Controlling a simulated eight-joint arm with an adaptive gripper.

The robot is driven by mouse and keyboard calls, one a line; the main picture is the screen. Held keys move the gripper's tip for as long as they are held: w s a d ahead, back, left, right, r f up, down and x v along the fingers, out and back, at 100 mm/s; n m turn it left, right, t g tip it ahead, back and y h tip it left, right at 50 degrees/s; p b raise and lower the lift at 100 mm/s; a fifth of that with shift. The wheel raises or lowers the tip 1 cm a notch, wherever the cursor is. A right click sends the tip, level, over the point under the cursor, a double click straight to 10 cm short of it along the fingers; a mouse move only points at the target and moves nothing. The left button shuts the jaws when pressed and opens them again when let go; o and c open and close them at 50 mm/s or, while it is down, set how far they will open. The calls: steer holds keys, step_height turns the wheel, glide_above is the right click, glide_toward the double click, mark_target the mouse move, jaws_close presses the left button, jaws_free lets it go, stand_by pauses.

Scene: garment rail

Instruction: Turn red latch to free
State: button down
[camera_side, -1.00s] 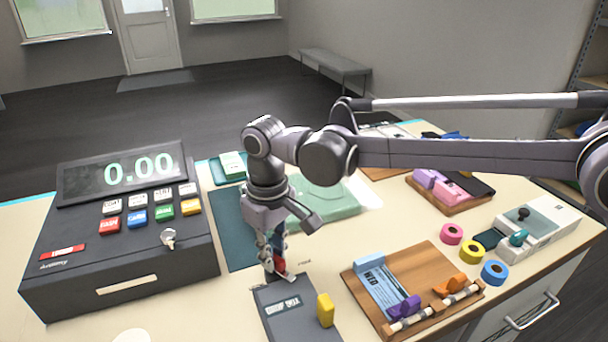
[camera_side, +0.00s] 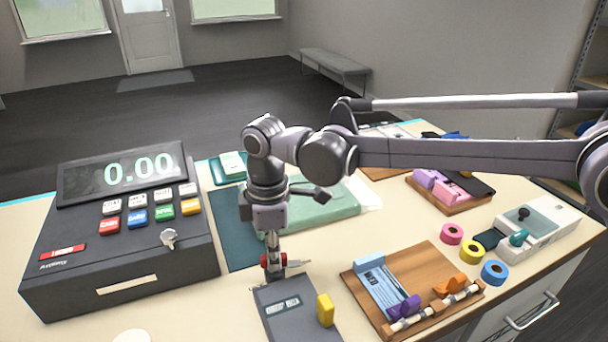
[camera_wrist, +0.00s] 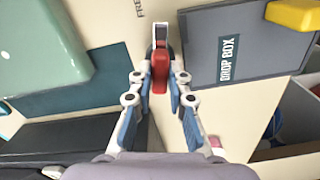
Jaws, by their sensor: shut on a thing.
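The red latch (camera_wrist: 159,75) stands between my gripper's fingers in the wrist view, with a pale pointer (camera_wrist: 161,32) extending up from it. The printed word FREE (camera_wrist: 139,8) lies on the table just left of the pointer's end, partly cut off by the frame edge. In the side view, my gripper (camera_side: 273,262) points straight down and is shut on the red latch (camera_side: 264,261), behind the drop box. The pointer (camera_side: 298,263) sticks out to the right there. The fingers hide part of the latch.
The grey drop box (camera_side: 290,312) with a yellow block (camera_side: 326,310) stands close in front of the latch. The cash register (camera_side: 120,265) is at left, a green folded garment (camera_side: 325,203) behind, and a wooden board (camera_side: 435,258) at right.

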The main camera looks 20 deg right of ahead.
steer(key=shift+n, duration=0.6)
steer(key=c, duration=1.3)
jaws_free()
step_height(320, 180, up, 12)
